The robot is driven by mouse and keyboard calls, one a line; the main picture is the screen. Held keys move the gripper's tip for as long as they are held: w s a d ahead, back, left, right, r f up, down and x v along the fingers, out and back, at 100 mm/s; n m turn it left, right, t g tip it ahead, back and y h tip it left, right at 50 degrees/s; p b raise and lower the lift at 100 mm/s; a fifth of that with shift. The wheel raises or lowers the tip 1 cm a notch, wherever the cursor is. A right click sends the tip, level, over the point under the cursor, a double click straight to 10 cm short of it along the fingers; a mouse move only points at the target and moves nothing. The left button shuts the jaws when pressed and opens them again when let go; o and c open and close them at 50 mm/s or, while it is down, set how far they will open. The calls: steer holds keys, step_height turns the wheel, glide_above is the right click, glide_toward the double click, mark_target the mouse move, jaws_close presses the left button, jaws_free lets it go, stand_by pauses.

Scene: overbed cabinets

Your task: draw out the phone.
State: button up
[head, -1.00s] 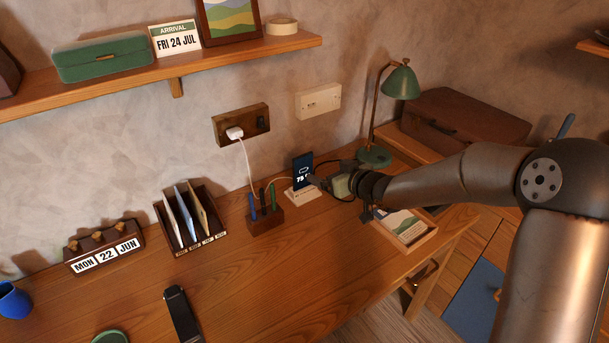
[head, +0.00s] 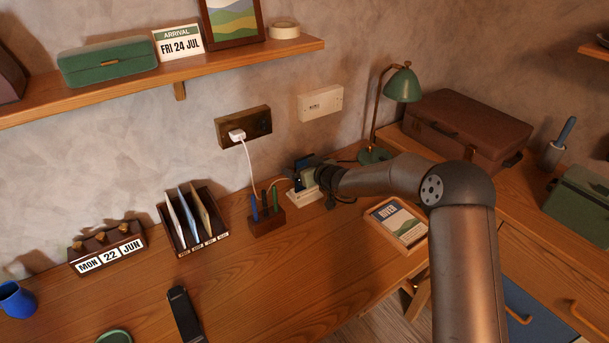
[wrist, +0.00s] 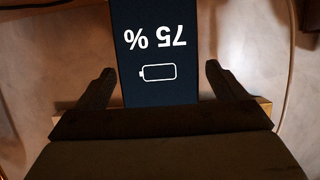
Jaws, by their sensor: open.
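The phone (wrist: 155,45) is a dark slab whose lit screen shows "75 %" and a battery outline, upside down in the wrist view. In the head view it stands on a pale stand (head: 303,196) and my gripper hides most of it. My gripper (wrist: 158,85) is open, with one finger on each side of the phone. Gaps show between both fingers and the phone's edges in the wrist view. In the head view my gripper (head: 303,176) is right in front of the phone. I cannot tell how deep the fingers reach.
A wooden block (head: 267,222) with upright pens or cables stands just left of the stand. A letter rack (head: 192,225) is farther left. A green lamp (head: 375,155) stands behind my arm. A book tray (head: 397,226) lies to the right.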

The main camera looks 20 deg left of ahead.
steer(key=shift+w+a+f, duration=0.15)
steer(key=shift+w+a, duration=0.2)
steer(key=shift+a, duration=0.1)
steer(key=c, duration=1.2)
steer(key=shift+c, duration=0.3)
